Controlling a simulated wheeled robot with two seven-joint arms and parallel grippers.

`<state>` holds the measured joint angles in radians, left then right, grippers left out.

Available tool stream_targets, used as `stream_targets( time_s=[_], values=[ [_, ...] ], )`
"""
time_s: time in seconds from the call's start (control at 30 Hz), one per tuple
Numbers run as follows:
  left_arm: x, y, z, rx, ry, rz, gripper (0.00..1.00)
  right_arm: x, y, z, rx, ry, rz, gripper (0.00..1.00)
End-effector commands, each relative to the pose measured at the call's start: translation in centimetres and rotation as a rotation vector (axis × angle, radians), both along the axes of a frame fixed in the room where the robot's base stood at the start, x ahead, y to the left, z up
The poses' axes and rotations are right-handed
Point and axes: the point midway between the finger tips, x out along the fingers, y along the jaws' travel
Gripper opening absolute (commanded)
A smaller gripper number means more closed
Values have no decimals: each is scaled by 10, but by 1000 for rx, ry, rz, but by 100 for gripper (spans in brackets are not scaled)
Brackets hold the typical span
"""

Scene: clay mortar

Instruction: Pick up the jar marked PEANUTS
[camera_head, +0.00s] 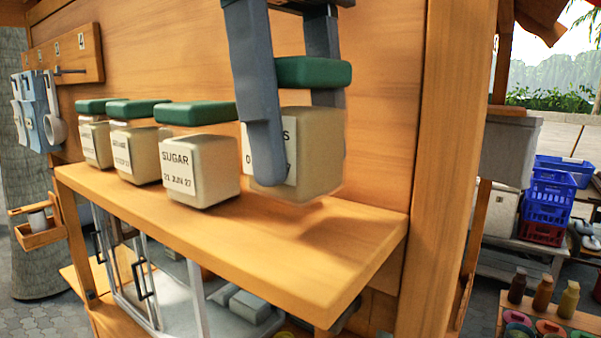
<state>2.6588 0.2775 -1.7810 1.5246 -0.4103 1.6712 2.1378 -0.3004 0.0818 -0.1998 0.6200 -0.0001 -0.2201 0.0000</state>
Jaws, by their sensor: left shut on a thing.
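A cream jar with a green lid (318,150) is at the right of a row of similar jars, over the wooden shelf. Its label is mostly hidden by a finger; only a final "S" and the start of a lower line show, so I cannot read PEANUTS. My left gripper (300,142) comes down from above and is shut on this jar, one finger in front of the label, the other on the far side. My right gripper is not in view.
The SUGAR jar (206,167) stands close left of the held jar, with two more jars (136,150) (97,143) beyond. The wooden shelf (330,245) is bare in front and right. A wooden post (447,170) rises at right; a wooden wall (170,55) stands behind.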

Motion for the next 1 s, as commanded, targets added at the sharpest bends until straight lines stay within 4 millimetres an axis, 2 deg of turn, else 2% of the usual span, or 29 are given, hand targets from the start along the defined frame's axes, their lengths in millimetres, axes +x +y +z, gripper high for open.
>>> stream_targets(
  time_s=[0.03,0.2,0.53,0.73,1.0],
  values=[
    [0,-1,4,-3,-2,0,20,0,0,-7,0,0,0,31],
    [-34,-16,23,-2,-4,-2,20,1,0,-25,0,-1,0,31],
    [-89,-38,61,-1,-2,-2,20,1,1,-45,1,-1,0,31],
    [-104,-44,73,-1,0,-1,20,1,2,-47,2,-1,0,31],
    [-108,-46,76,1,1,0,20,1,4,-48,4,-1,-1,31]
  ],
)
